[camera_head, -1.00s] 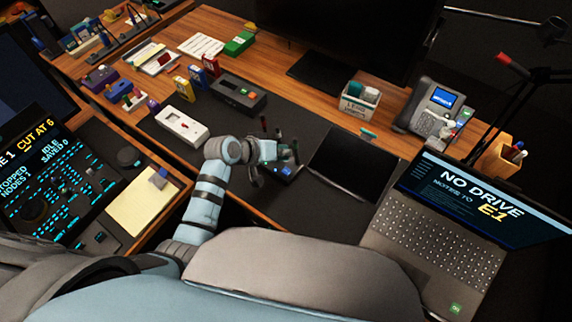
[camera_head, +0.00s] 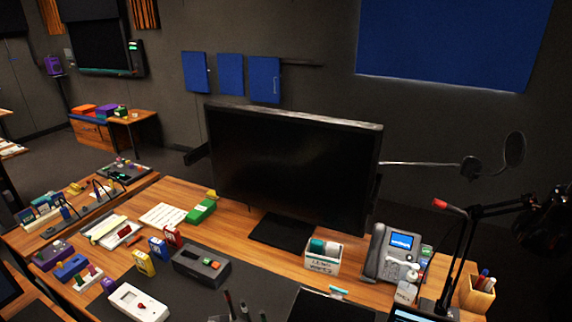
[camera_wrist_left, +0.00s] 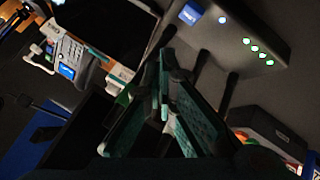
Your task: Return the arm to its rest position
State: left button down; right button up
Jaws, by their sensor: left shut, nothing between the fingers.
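My left gripper (camera_wrist_left: 163,85) shows in the left wrist view, its teal-padded fingers together with nothing between them. Neither of my arms shows in the head view. In the wrist view a dark panel box (camera_wrist_left: 240,35) with a row of green lights and a blue-lit part lies at the upper right, beyond the fingers. Dark upright sticks (camera_wrist_left: 230,92) stand beside the gripper; I cannot tell whether they touch it. In the head view, stick tops (camera_head: 228,301) show at the bottom edge, with their base out of frame. My right gripper is in neither view.
A large monitor (camera_head: 290,165) stands at the back of the desk. A phone (camera_head: 392,252), a white holder box (camera_head: 323,257), a pen cup (camera_head: 478,294) and a microphone arm (camera_head: 455,262) are at the right. A grey box (camera_head: 201,267) and a white device (camera_head: 138,303) lie left.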

pick_arm(q)
jog(key=s+a+r+m+g+y, duration=0.15)
jog(key=s+a, duration=0.25)
jog(key=s, duration=0.5)
jog(key=s+a+g+y, duration=0.1)
jog(key=s+a+y, duration=0.3)
jog(key=s, duration=0.5)
jog(key=s+a+g+y, duration=0.1)
jog(key=s+a, duration=0.4)
jog(key=s, duration=0.4)
notch_tip(320, 180, down, 18)
jog(key=a, duration=0.2)
jog(key=s+f+g, duration=0.2)
jog(key=s+f, duration=1.2)
jog(key=s, duration=0.1)
jog(key=shift+a, duration=0.4)
jog(key=shift+f, duration=0.1)
